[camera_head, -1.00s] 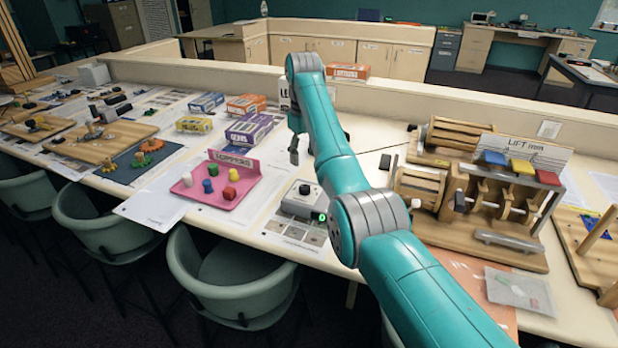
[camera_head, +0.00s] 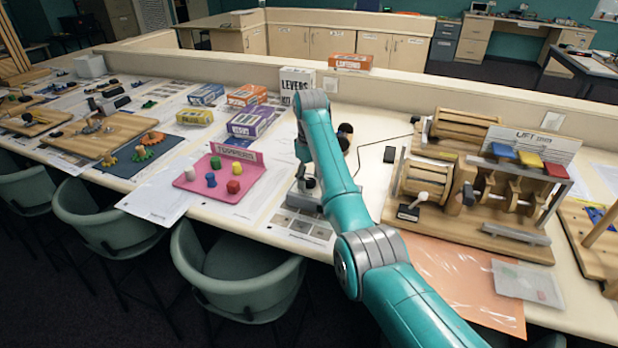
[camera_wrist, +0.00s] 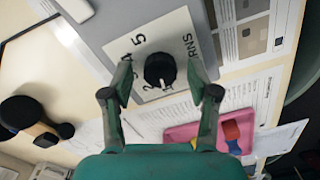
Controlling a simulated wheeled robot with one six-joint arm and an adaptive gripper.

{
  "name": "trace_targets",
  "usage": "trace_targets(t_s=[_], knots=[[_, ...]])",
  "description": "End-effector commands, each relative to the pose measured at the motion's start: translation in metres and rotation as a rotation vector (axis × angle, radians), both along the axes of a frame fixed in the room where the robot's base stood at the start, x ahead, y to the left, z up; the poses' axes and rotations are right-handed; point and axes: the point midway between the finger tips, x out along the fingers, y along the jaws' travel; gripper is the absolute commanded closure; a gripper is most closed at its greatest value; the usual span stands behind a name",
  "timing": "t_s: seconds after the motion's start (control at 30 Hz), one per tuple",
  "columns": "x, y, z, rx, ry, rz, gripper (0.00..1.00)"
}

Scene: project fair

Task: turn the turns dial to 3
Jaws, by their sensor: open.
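The turns dial (camera_wrist: 158,69) is a round black knob with a white pointer mark, on a pale plate (camera_wrist: 184,28) printed with numbers and "TURNS". The pointer mark faces the bottom of the wrist view; 5 and 4 are readable at the left, and the numbers nearest the pointer are partly hidden. My gripper (camera_wrist: 160,76) is open, one finger on each side of the dial, with visible gaps to it. In the head view the dial's grey box (camera_head: 304,201) is partly hidden by my arm and gripper.
A pink tray (camera_head: 207,193) with several coloured pegs lies left of the box. A wooden lift rig (camera_head: 475,195) stands to the right. Chairs line the table's front edge.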

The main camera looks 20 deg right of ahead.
Motion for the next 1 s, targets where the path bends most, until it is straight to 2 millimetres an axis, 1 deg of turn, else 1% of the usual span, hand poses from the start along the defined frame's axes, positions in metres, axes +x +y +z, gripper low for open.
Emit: trace_targets(t_s=[0.13,0.17,0.2,0.27,0.3,0.37,0.4,0.63,0.77,1.0], knots=[[0.0,0.0,0.0001,0.0,0.0,0.0,0.4],[0.0,0.0,0.0001,0.0,0.0,0.0,0.45],[0.0,0.0,0.0002,0.0,0.0,0.0,0.55],[0.0001,0.0001,0.0002,0.0,0.0,0.0,0.7],[0.0,0.0001,0.0002,0.0,0.0,0.0,0.8],[0.0,0.0001,0.0003,0.0,0.0,0.0,0.95],[0.0,0.0001,0.0003,0.0,0.0,0.0,1.0],[0.0,0.0001,0.0002,0.0,0.0,-0.012,1.0],[0.0,0.0001,0.0002,0.0,0.0,-0.049,1.0],[0.0,0.0001,0.0002,0.0,0.0,-0.2,1.0]])
